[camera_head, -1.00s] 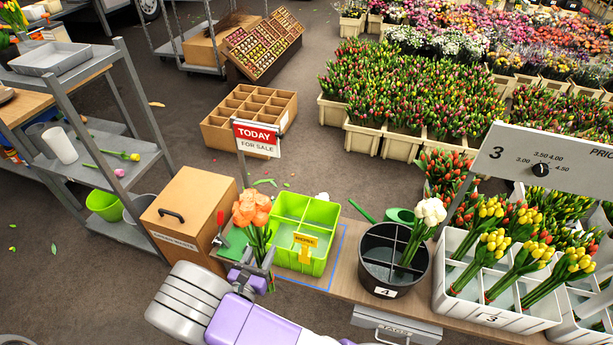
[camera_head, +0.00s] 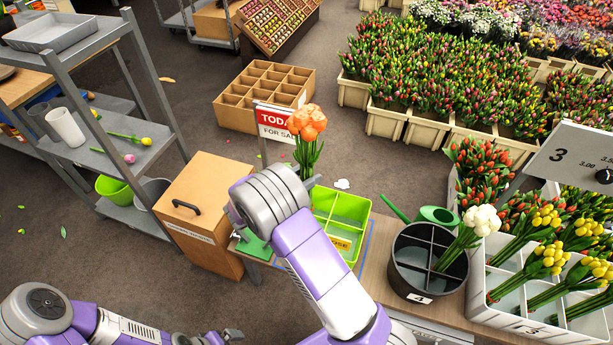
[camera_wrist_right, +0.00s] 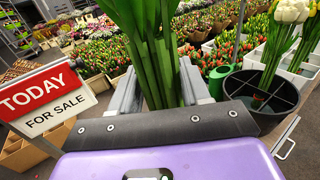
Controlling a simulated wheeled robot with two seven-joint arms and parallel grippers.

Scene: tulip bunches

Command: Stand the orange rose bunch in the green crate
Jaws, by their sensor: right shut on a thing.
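The orange rose bunch (camera_head: 307,123) is upright in the head view, its blooms overlapping the sale sign. My right gripper (camera_head: 308,181), partly hidden behind its wrist, is shut on the stems; the green stems (camera_wrist_right: 155,65) also stand between its fingers (camera_wrist_right: 160,92) in the right wrist view. The green crate (camera_head: 366,214) stands on the bench just right of my right wrist. It has dividers and a yellow label, and my arm hides its left part. The lower stem ends are hidden. My left gripper (camera_head: 212,338) is low at the bottom edge, its jaws unclear.
The sale sign (camera_head: 274,122) stands behind my right wrist. A green watering can (camera_head: 437,215), a black divided bucket (camera_head: 405,268) with white flowers and a white crate (camera_head: 478,285) of yellow tulips are to the right. A brown cabinet (camera_head: 205,190) is left.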

